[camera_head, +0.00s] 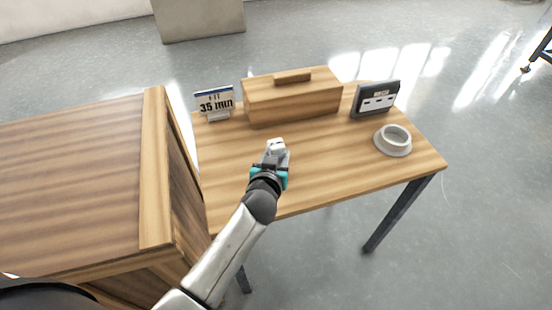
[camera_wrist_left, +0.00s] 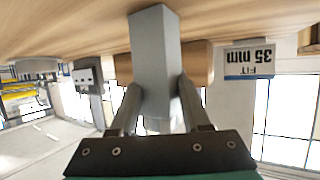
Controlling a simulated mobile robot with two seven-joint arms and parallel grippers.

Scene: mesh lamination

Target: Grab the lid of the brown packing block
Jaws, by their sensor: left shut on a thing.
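The brown packing block (camera_head: 290,106) is a long wood-grained box at the back of the table. Its lid (camera_head: 262,84) is the top face, with a small wooden bar handle (camera_head: 293,77) on it. My left gripper (camera_head: 277,158) is in front of the block, over the middle of the table and apart from the lid. It is shut on a grey block (camera_wrist_left: 153,45), which stands between the two fingers in the left wrist view. That view is upside down, and the grey block hides part of the brown block (camera_wrist_left: 197,63). My right gripper is not in view.
A "35 mm" sign (camera_head: 214,102) stands left of the brown block. A dark panel (camera_head: 375,99) and a pale round ring (camera_head: 393,140) are on the right. A wooden cabinet (camera_head: 155,170) borders the table (camera_head: 330,165) on the left. The table's front right is clear.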

